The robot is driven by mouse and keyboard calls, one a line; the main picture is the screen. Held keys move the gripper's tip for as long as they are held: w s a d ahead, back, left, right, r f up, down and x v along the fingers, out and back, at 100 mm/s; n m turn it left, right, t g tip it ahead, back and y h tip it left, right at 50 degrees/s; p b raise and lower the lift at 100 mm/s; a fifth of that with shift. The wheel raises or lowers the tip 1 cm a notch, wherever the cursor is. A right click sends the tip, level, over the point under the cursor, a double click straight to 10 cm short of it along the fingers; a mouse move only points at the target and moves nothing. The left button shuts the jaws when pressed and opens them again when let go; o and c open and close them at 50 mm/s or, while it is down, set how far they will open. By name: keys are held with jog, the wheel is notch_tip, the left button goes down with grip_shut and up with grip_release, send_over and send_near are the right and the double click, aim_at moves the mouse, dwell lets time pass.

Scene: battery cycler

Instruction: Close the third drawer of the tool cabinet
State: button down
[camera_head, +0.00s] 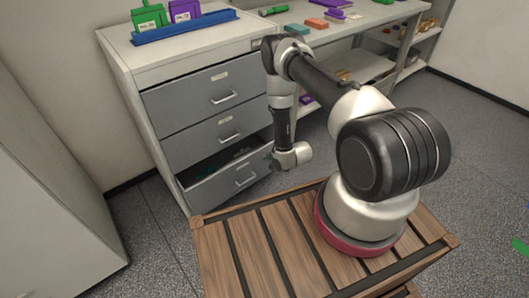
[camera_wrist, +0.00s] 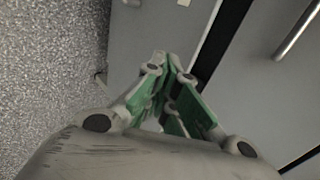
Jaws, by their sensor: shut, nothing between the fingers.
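The tool cabinet (camera_head: 125,92) has three grey drawers stacked in its front. The third, lowest drawer (camera_head: 218,194) stands partly pulled out, with dark and greenish contents showing behind its front panel. The two drawers above look shut. My gripper (camera_head: 271,158) is beside the right end of the open drawer, near its upper front edge; whether it touches is unclear. In the wrist view my gripper (camera_wrist: 170,65) has its green-padded fingers converging at the tips, shut and empty, in front of a grey panel.
A blue rack (camera_head: 185,27) with green and purple bins stands on the cabinet. A workbench (camera_head: 335,32) with small items adjoins it on the right. A wood-slatted surface (camera_head: 240,250) lies under my arm. Speckled floor is clear to the left.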

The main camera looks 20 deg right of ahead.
aim_at(261, 151)
jog(key=shift+w+a+r, duration=0.1)
jog(key=shift+w+a, duration=0.2)
jog(key=shift+w, duration=0.6)
jog(key=shift+w+a+r, duration=0.1)
jog(key=shift+w+a, duration=0.2)
jog(key=shift+w, duration=0.55)
jog(key=w+a, duration=0.2)
jog(key=w, duration=0.5)
jog(key=shift+w+a, duration=0.15)
